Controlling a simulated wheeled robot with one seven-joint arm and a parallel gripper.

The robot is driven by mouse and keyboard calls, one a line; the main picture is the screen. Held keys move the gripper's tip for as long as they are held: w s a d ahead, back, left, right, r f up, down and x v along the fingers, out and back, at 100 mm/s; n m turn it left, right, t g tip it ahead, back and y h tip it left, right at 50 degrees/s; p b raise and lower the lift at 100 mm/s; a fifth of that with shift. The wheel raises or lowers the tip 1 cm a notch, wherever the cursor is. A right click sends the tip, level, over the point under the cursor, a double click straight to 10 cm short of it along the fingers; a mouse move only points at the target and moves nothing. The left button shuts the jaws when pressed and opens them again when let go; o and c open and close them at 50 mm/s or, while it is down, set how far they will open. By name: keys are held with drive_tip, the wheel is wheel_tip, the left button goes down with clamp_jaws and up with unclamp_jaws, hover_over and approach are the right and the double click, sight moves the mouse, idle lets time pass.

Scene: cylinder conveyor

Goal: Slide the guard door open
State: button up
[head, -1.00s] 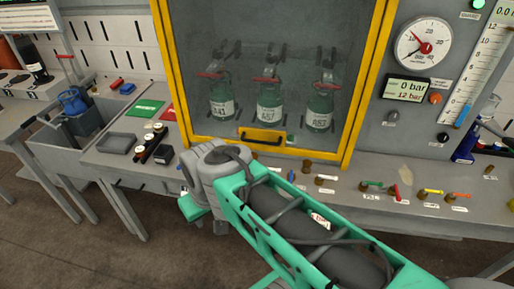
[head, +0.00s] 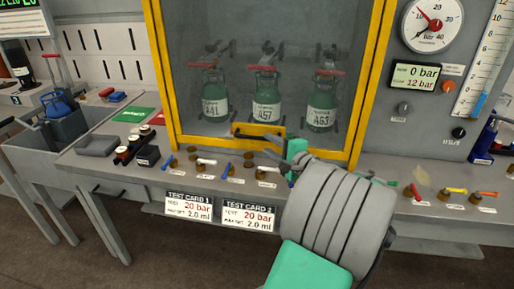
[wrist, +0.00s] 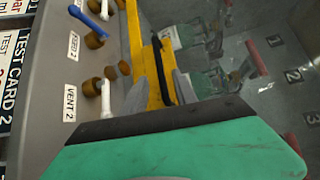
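The guard door (head: 270,38) is a clear panel in a yellow frame, and it looks closed in front of the cylinders. Its black handle on a yellow bracket (head: 258,133) is at the bottom of the panel. The handle also shows in the wrist view (wrist: 163,70). My gripper (wrist: 159,88) has its two grey fingers apart, one either side of the handle's line. I cannot tell whether they touch it. In the head view my green gripper body (head: 297,150) is just right of the handle, and my wrist hides the fingers.
Several green cylinders (head: 266,105) stand behind the panel. Small valve levers (head: 206,162) line the bench below the door. Test cards (head: 189,207) hang on the bench front. A gauge panel (head: 430,75) is at right, and a grey sink (head: 45,150) at left.

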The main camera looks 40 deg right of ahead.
sight(259, 139)
drive_tip(key=w, duration=0.4)
drive_tip(key=w+f, duration=0.1)
drive_tip(key=w, duration=0.2)
drive_tip(key=shift+w+d, duration=0.1)
drive_tip(key=shift+d, duration=0.2)
clamp_jaws()
idle(0.9)
